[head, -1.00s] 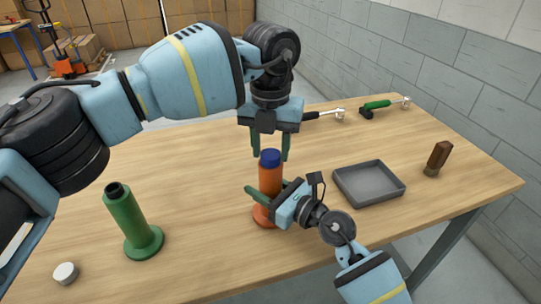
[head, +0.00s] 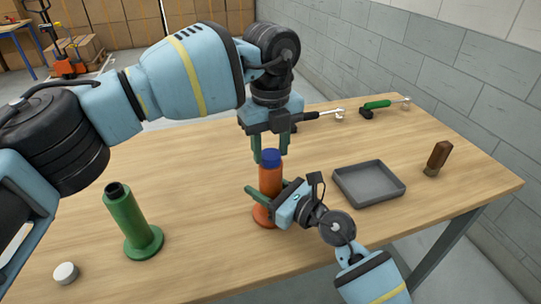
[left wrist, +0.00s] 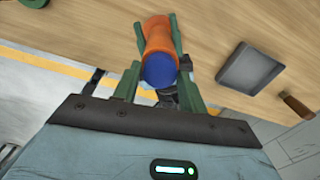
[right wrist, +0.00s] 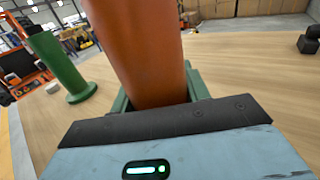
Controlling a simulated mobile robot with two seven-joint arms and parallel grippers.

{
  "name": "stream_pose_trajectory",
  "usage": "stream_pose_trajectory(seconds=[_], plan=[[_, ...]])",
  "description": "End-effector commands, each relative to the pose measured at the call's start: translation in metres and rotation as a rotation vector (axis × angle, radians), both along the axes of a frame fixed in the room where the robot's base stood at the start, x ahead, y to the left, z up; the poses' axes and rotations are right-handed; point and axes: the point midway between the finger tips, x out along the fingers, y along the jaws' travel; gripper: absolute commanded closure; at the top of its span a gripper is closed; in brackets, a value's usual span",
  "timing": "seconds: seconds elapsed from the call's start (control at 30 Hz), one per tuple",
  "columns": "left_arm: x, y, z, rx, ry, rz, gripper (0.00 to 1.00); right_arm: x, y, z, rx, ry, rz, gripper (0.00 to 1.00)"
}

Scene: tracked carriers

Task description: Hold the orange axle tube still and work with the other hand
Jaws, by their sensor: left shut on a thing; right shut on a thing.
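The orange axle tube (head: 270,180) stands upright on its wide round foot near the table's middle, with a blue cap (head: 271,155) on top. My right gripper (head: 268,194) is shut around the tube below the cap, and the right wrist view shows the orange tube (right wrist: 140,50) between its fingers. My left gripper (head: 270,157) points down from above and is shut on the blue cap, one finger on either side. The left wrist view shows the cap (left wrist: 159,70) between its fingers. Thread under the cap is hidden.
A green tube (head: 127,220) with a dark top stands at left, beside a small white cap (head: 65,273). A grey tray (head: 345,185), a brown-handled tool (head: 438,157), a black-handled tool (head: 325,113) and a green-handled tool (head: 380,104) lie or stand to the right.

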Motion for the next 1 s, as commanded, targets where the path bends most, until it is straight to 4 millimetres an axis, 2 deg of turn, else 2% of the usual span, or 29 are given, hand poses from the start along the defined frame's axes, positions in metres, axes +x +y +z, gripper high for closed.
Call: stream_pose_trajectory(seconds=[0.7,0.83,1.0], plan=[[0.0012,0.0017,-0.001,0.002,-0.002,0.76,0.75,-0.0004,-0.0003,-0.0011,-0.001,0.002,0.001,1.0],[0.0011,0.0018,-0.0011,0.002,-0.002,0.834,0.75,-0.0004,-0.0003,-0.0012,-0.001,0.002,0.0,1.0],[0.0011,0.0018,-0.0012,0.003,-0.001,0.846,0.75,-0.0003,-0.0004,-0.0012,-0.001,0.002,0.0,1.0]])
